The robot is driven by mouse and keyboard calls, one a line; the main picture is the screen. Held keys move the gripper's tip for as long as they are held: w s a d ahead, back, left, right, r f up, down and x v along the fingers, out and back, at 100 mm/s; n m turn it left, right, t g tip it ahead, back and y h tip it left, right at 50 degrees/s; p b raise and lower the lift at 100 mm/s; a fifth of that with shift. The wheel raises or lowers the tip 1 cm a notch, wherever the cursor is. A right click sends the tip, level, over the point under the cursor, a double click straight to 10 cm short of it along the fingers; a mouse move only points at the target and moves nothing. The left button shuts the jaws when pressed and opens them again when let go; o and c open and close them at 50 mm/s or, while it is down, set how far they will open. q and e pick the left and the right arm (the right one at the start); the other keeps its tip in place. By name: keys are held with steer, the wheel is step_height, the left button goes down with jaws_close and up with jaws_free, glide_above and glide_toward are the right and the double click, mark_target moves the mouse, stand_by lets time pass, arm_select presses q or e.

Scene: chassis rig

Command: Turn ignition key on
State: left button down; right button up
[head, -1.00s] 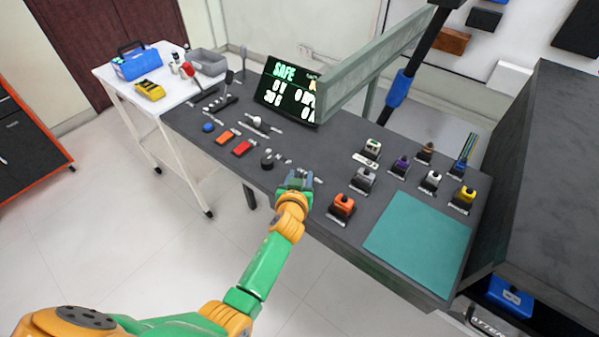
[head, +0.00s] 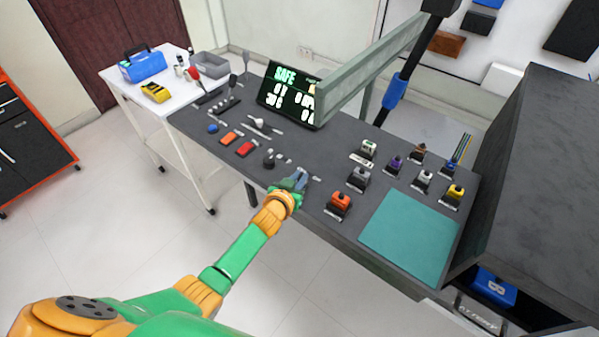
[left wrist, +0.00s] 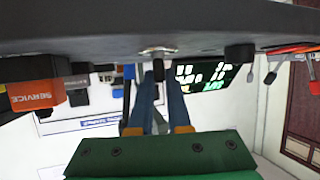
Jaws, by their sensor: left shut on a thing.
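My left gripper (head: 300,180) is at the front edge of the dark console (head: 310,150), right of the black round knob (head: 269,158). In the left wrist view its two blue fingers (left wrist: 160,92) reach up to a small silver round fitting (left wrist: 157,53) on the console. The fingers are shut on a small dark piece at that fitting, which looks like the ignition key (left wrist: 158,70). The fingers mostly hide it, so its turn angle cannot be told. The display (head: 288,94) reads SAFE at the top. My right gripper is not in view.
An orange block (head: 339,204) stands right of the gripper, its SERVICE label readable in the wrist view. Several other coloured blocks stand behind it. A teal mat (head: 408,237) lies at the right. Red and orange switches (head: 246,149) lie left. A grey beam (head: 375,70) crosses above the console.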

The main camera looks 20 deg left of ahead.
arm_select(q)
steer(key=shift+a+r+m+h, duration=0.15)
steer(key=shift+a+m+h, duration=0.1)
steer(key=shift+m+h, duration=0.75)
steer(key=shift+w+a+f+m+g+h, duration=0.1)
steer(key=shift+f+m+g+h, duration=0.15)
steer(key=shift+m+h, duration=0.3)
steer(key=m+g+h+b, duration=0.1)
steer(key=b, duration=0.1)
steer(key=m+g+h+b, duration=0.1)
steer(key=m+h+b, duration=0.1)
steer(key=b, duration=0.1)
steer(key=m+g+h+b, duration=0.1)
steer(key=m+h+b, duration=0.1)
steer(key=shift+w+f+b, duration=0.1)
steer(key=shift+f+b, duration=0.15)
steer(key=shift+b, duration=0.1)
steer(key=shift+r+m+g+h+b, duration=0.2)
steer(key=shift+m+g+h+b, duration=0.5)
steer(key=shift+b, duration=0.3)
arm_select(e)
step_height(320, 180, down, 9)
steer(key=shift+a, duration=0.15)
